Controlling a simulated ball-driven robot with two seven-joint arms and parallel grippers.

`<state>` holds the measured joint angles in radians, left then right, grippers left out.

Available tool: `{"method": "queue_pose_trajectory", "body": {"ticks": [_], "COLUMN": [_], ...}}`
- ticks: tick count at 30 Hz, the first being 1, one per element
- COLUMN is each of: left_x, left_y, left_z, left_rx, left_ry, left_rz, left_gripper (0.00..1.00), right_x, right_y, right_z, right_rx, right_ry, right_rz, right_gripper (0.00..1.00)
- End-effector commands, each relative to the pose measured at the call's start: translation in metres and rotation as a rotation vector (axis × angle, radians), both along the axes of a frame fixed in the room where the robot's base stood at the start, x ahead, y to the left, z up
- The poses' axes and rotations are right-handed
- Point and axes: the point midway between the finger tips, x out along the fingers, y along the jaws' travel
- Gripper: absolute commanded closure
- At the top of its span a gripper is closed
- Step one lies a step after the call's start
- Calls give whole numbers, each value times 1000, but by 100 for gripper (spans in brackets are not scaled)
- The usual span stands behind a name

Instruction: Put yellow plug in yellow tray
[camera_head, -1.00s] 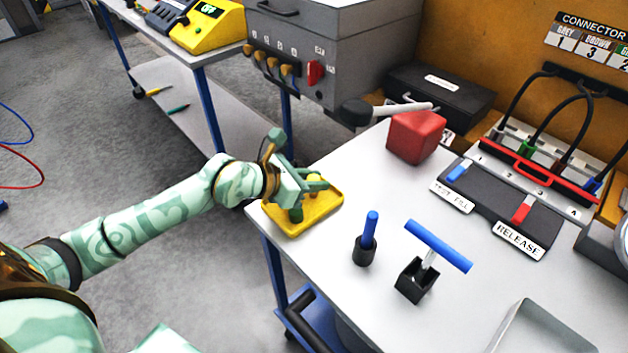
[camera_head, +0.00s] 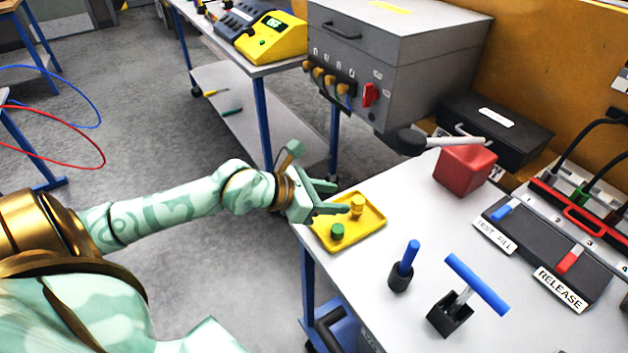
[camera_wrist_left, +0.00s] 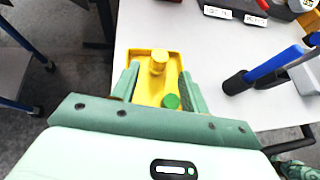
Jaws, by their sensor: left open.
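The yellow tray (camera_head: 374,228) lies at the left corner of the white table. The yellow plug (camera_head: 357,205) stands in it, toward the far side, and a green plug (camera_head: 337,232) stands in it nearer the front. My left gripper (camera_head: 336,198) is open at the tray's left edge. In the left wrist view the left gripper (camera_wrist_left: 158,82) has its fingers apart, with the yellow plug (camera_wrist_left: 159,60) beyond and between them and the green plug (camera_wrist_left: 171,101) between them nearer the palm. Neither plug appears clamped. My right gripper is not in view.
A blue-handled tool in a black holder (camera_head: 404,266) and a blue T-handle in a black block (camera_head: 450,316) stand right of the tray. A red block (camera_head: 465,170) and a grey box with knobs (camera_head: 390,70) stand behind. White table is clear between.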

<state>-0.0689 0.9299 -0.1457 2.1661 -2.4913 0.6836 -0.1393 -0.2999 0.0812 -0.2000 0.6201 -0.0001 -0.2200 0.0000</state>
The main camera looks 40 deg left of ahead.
Motion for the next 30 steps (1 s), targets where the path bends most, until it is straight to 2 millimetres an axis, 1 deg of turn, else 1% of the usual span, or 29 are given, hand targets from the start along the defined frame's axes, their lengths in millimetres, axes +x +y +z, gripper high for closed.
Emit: {"method": "queue_pose_trajectory", "body": {"ticks": [1,3,6,9,20,23,26,29,30], "left_x": [-9,-18,-28,-33,-36,-34,-29,-21,-19], "left_y": [5,10,16,19,21,22,31,58,76], "left_z": [7,13,18,21,22,21,11,-20,-40], "left_rx": [2,1,0,1,-1,-29,-151,-400,-528], "left_ry": [3,2,2,1,0,5,49,150,197], "left_rz": [1,0,0,0,0,9,66,229,333], "left_gripper": [55,55,55,55,55,55,55,55,55], "right_x": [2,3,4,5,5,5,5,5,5], "right_y": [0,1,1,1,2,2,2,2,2], "right_z": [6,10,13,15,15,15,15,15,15], "right_rx": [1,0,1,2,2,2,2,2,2], "right_ry": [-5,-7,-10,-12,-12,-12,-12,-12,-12], "right_rz": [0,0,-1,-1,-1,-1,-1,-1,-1], "right_gripper": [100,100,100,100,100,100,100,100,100]}}
